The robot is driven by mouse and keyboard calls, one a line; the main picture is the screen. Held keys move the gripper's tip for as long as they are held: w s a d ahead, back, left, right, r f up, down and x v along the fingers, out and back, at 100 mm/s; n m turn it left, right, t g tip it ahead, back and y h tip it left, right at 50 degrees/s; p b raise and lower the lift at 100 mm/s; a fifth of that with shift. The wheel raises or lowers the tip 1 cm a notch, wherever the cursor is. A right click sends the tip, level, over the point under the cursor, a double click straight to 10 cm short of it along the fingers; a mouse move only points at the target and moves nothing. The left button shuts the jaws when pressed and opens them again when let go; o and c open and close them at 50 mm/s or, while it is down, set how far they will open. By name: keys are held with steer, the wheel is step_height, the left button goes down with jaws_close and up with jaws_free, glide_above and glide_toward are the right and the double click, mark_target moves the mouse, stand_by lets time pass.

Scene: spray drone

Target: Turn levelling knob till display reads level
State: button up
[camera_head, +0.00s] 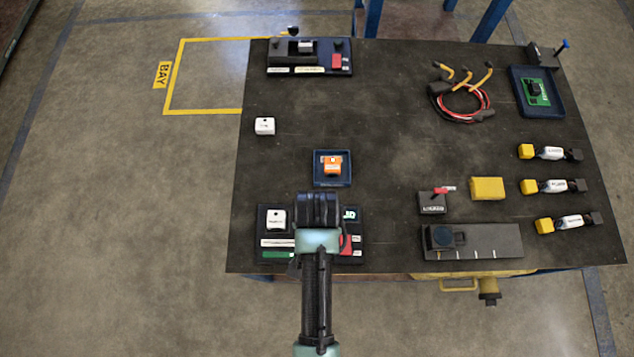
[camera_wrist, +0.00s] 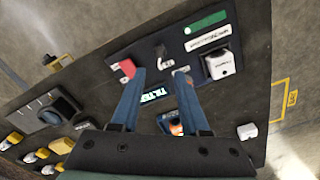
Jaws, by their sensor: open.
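My gripper (camera_head: 318,205) is over the dark panel (camera_head: 262,222) at the table's front left, hiding its middle in the head view. In the wrist view the two blue fingers of my gripper (camera_wrist: 160,73) are apart, with nothing seen held between them. A small dark upright part with a pale edge (camera_wrist: 161,56) shows on the panel just beyond the fingertips; I cannot tell whether it is the levelling knob. The display (camera_wrist: 155,95) between the fingers seems to read "TILTED". Its edge shows in the head view (camera_head: 350,214).
The panel also bears a white block (camera_wrist: 222,64), a red part (camera_wrist: 127,68) and a green strip (camera_wrist: 205,23). An orange item sits in a blue tray (camera_head: 332,183) behind. A grey block with a round dark knob (camera_head: 443,237) stands to the right. The table's centre is clear.

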step_height(320, 180, up, 4)
steer(key=shift+f, duration=0.1)
stand_by(0.6)
